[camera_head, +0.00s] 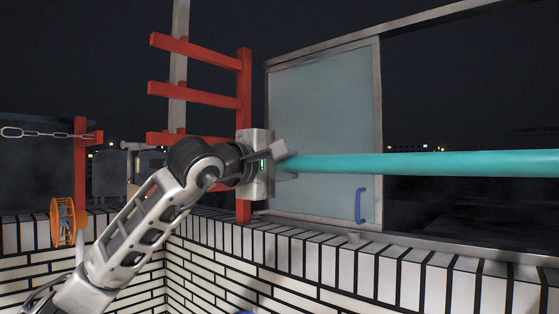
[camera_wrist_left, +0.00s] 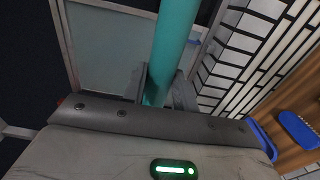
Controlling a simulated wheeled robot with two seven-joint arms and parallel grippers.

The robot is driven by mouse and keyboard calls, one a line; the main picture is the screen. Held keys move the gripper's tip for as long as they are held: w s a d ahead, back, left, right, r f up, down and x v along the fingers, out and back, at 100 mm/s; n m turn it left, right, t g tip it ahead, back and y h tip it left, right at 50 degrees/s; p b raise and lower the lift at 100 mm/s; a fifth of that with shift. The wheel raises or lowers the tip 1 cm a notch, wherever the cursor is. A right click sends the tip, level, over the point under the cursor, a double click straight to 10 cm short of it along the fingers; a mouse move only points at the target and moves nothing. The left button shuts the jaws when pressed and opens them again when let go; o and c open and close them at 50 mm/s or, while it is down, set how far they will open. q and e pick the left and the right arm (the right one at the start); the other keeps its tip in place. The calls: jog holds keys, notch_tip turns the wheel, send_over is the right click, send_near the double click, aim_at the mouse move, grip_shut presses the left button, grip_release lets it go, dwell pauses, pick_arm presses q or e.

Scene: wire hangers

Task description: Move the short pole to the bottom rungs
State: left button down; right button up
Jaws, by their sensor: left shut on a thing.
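A teal pole (camera_head: 420,163) runs level from my left gripper to the right edge of the head view. My left gripper (camera_head: 284,160) is shut on the pole near its left end. In the left wrist view the pole (camera_wrist_left: 170,45) passes between the two fingers (camera_wrist_left: 160,92). The red rungs (camera_head: 195,95) stand behind and to the left of my left gripper, fixed to a red upright post. The lowest rung in sight (camera_head: 168,138) is partly hidden by my left arm. The far end of the pole is out of view. My right gripper is not in view.
A white tiled wall (camera_head: 240,262) with a ledge runs below the pole. A framed glass window (camera_head: 325,125) with a blue handle (camera_head: 361,206) stands behind it. An orange reel (camera_head: 63,221) and a chain (camera_head: 40,133) are at the left.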

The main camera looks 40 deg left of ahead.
pick_arm(q)
jog(key=shift+w+d+r+p, duration=0.15)
jog(key=shift+w+p, duration=0.55)
jog(key=shift+w, duration=0.85)
jog(key=shift+w+f, duration=0.1)
jog(key=shift+f, duration=0.3)
jog(key=shift+f+b, duration=0.5)
jog(key=shift+b, duration=0.3)
jog(key=shift+f+b, duration=1.1)
jog(key=shift+f, duration=0.1)
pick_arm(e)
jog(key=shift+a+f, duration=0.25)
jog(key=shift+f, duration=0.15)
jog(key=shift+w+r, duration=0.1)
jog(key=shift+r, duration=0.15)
pick_arm(q)
jog(key=c, duration=1.1)
grip_release()
jog(key=shift+o, duration=0.4)
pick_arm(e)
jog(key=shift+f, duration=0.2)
